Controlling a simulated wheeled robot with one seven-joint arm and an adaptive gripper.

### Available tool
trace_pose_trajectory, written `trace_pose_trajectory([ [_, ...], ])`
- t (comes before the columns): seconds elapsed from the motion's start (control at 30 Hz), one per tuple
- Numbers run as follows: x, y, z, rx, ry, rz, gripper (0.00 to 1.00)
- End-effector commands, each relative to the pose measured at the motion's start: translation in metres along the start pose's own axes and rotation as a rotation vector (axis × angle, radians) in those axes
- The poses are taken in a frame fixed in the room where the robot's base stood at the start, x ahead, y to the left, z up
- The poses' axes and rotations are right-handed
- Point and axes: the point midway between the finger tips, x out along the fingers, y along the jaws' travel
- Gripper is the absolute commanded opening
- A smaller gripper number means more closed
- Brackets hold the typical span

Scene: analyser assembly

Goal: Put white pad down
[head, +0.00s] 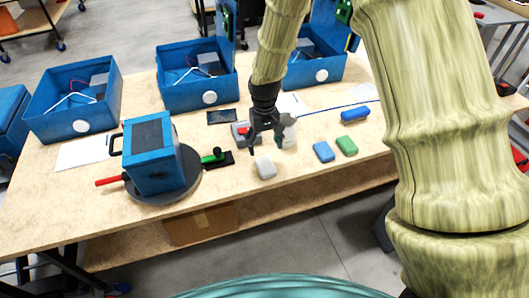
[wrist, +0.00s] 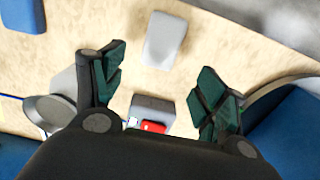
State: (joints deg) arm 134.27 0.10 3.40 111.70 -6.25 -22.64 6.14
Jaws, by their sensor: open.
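The white pad (head: 265,168) lies on the wooden table (head: 330,185), near its front edge. In the wrist view the white pad (wrist: 164,40) is beyond my fingertips, with bare table around it. My gripper (head: 266,148) points down just behind the pad in the head view. Its two dark green-padded fingers (wrist: 160,88) are spread wide, with nothing held between them. The pad looks apart from both fingers.
A blue pad (head: 324,151) and a green pad (head: 347,146) lie to the right. A blue box-shaped unit (head: 151,160) stands on a round dark base at left. A grey block with a red part (wrist: 153,115) is close to my gripper. Blue bins (head: 72,125) line the back.

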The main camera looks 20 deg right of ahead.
Motion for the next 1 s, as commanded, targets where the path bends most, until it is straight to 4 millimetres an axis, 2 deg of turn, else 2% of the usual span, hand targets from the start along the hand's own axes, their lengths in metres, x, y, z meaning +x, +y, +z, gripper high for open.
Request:
trace_pose_trajectory([
  [0.2, -0.024, 0.0, 0.0, 0.0, 0.002, 0.0, 0.73],
  [0.4, -0.035, 0.0, 0.0, -0.001, 0.0, 0.0, 0.73],
  [1.0, -0.037, 0.0, 0.0, -0.001, -0.001, 0.0, 0.73],
])
